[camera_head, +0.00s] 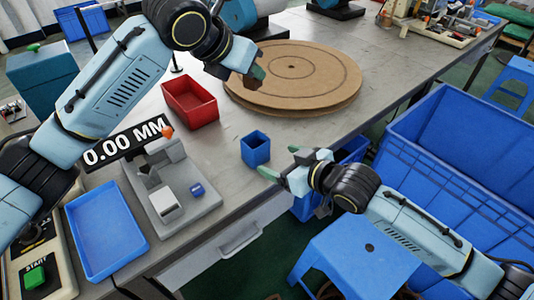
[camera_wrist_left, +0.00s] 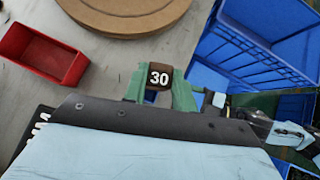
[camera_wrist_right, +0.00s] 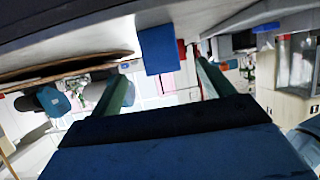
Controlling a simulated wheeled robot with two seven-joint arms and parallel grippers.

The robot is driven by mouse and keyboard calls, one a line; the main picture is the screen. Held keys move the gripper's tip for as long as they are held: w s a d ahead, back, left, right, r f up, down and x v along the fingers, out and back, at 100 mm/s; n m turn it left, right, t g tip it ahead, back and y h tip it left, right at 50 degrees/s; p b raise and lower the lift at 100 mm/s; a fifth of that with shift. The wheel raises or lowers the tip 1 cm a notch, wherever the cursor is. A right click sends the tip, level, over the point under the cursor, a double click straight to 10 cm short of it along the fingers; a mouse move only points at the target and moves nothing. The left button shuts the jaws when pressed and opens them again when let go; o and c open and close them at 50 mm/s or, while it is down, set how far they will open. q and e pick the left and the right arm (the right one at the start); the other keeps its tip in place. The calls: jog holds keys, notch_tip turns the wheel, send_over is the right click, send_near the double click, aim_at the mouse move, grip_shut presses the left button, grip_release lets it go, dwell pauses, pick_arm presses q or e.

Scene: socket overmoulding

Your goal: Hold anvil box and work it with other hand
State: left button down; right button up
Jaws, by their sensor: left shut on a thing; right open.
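My left gripper (camera_head: 257,76) is above the table near the front left edge of the round brown board. It is shut on a small dark brown block marked "30" (camera_wrist_left: 159,75), which shows between the green fingers in the left wrist view. My right gripper (camera_head: 279,161) is open and empty just past the table's front edge. Its fingers point toward a small blue open box (camera_head: 255,149) standing on the table, and they are apart from it. The blue box also shows between the fingers in the right wrist view (camera_wrist_right: 157,52). I cannot tell which thing is the anvil box.
A red tray (camera_head: 190,103) and the round board (camera_head: 293,75) lie on the table. A grey fixture (camera_head: 176,196) with a "0.00 MM" display (camera_head: 125,145) stands front left, beside a blue tray (camera_head: 105,234). A blue stool (camera_head: 355,262) and large blue crate (camera_head: 455,150) stand right, off the table.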

aim_at(263, 154)
jog(key=x, duration=0.9)
jog(key=shift+c, duration=0.4)
jog(key=c, duration=1)
pick_arm(q)
notch_tip(263, 154, down, 11)
jog(key=a, duration=0.2)
jog(key=c, duration=1.1)
grip_release()
jog(key=shift+o, duration=0.2)
jog(key=shift+r, duration=0.1)
pick_arm(e)
jog(key=shift+d, duration=0.1)
